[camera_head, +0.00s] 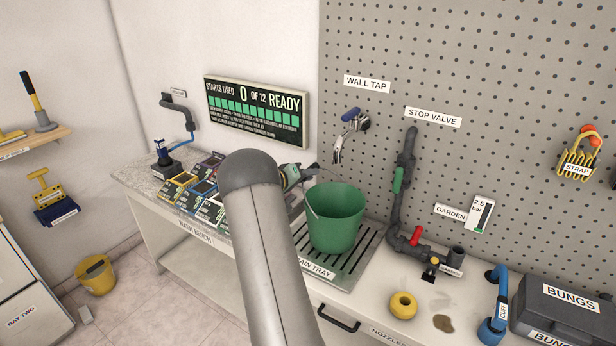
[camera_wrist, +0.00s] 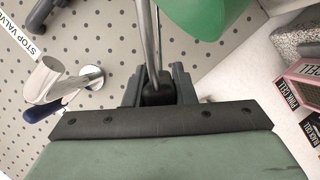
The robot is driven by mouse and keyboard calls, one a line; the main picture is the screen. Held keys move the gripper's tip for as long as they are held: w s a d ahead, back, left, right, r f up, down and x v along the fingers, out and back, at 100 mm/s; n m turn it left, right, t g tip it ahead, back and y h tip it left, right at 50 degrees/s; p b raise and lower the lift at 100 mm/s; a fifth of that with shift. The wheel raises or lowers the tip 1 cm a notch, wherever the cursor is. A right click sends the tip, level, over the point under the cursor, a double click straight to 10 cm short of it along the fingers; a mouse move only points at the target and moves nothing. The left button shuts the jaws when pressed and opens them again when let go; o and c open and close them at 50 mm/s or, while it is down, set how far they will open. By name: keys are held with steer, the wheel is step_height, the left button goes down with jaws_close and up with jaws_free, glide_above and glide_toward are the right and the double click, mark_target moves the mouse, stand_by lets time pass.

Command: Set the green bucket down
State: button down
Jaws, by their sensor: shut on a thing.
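The green bucket (camera_head: 336,220) is upright at the drain tray (camera_head: 350,275), under the wall tap (camera_head: 351,130). Its base shows against the slatted tray; I cannot tell whether it touches or hangs just above. In the wrist view, part of the green bucket (camera_wrist: 198,14) shows at the top. My gripper (camera_wrist: 158,92) is shut on the dark grip of the bucket's thin metal handle. In the head view, my arm hides part of my gripper, which is at the bucket's upper left. The tap also shows in the wrist view (camera_wrist: 52,88).
Coloured cell boxes (camera_head: 203,190) stand on the bench left of the bucket. A grey pipe with a green handle (camera_head: 398,180) and red handle (camera_head: 416,235) rises right of the tray. A yellow ring (camera_head: 403,305) and blue cuff (camera_head: 494,315) lie further right. A yellow bucket (camera_head: 96,275) is on the floor.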

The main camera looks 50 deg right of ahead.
steer(key=c, duration=1.2)
jaws_free()
steer(key=shift+r, duration=0.1)
steer(key=shift+r+p, duration=0.25)
steer(key=shift+p, duration=0.35)
steer(key=b+v, duration=0.3)
steer(key=v, duration=0.8)
steer(key=s+a+f+n+t+y, duration=0.1)
steer(key=s+a+n+y, duration=0.2)
steer(key=a, duration=1.2)
steer(key=s+a+f+n+t+y, duration=0.1)
steer(key=s+a+n+y, duration=0.2)
steer(key=s+a+y, duration=0.4)
steer(key=s+a+f+n+t+y, duration=0.1)
steer(key=s+a+n+y, duration=0.2)
steer(key=s+a, duration=1.2)
steer(key=a+y, duration=0.2)
steer(key=a, duration=0.6)
steer(key=shift+s+n, duration=0.35)
steer(key=shift+n, duration=0.05)
